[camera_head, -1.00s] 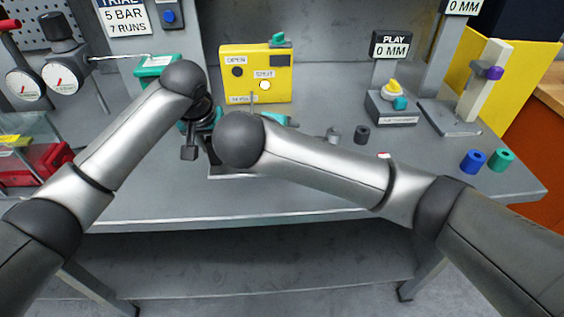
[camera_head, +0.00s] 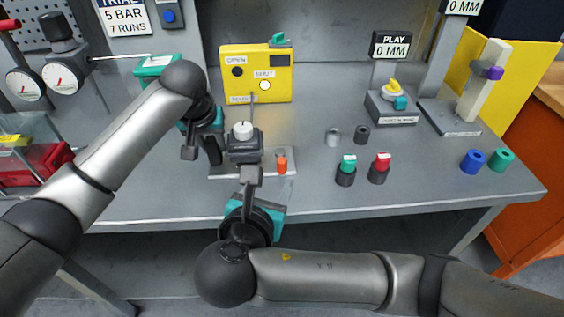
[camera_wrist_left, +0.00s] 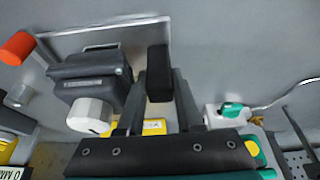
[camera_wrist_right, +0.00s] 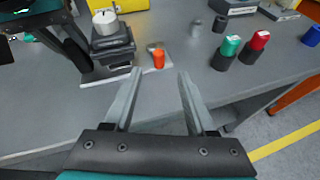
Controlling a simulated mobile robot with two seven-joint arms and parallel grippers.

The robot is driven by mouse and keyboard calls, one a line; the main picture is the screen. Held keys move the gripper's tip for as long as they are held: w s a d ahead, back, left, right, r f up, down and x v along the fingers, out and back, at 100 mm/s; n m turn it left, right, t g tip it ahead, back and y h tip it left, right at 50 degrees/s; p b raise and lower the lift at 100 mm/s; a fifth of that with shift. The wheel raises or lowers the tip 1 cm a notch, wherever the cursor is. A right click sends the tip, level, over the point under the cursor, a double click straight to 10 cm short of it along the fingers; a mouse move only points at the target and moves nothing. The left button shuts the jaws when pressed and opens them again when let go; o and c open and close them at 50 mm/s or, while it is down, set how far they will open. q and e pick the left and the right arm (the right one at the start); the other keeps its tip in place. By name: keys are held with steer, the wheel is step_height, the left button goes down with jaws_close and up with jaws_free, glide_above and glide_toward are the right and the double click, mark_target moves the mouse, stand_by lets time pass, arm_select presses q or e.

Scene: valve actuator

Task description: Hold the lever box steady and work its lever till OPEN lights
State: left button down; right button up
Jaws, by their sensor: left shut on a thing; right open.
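The lever box (camera_head: 245,147) is a dark block with a white knob (camera_head: 243,130) on top, standing on a pale base plate (camera_head: 225,170). An orange-tipped lever (camera_head: 282,165) sits at its right; it also shows in the right wrist view (camera_wrist_right: 158,60). My left gripper (camera_head: 210,148) is shut on a black upright block (camera_wrist_left: 158,72) at the box's left. My right gripper (camera_wrist_right: 158,75) is open and empty at the plate's front edge, short of the orange tip. On the yellow panel (camera_head: 225,90), the SHUT lamp (camera_head: 265,85) glows white; the OPEN lamp (camera_head: 237,71) is dark.
Blue (camera_head: 473,161) and green rings lie farther right. The bench is clear between the lever and the pegs.

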mark_target(282, 166)
steer(key=shift+n, duration=0.7)
steer(key=x, duration=1.1)
steer(key=shift+f, duration=0.15)
steer(key=shift+c, duration=0.3)
jaws_close()
stand_by(0.4)
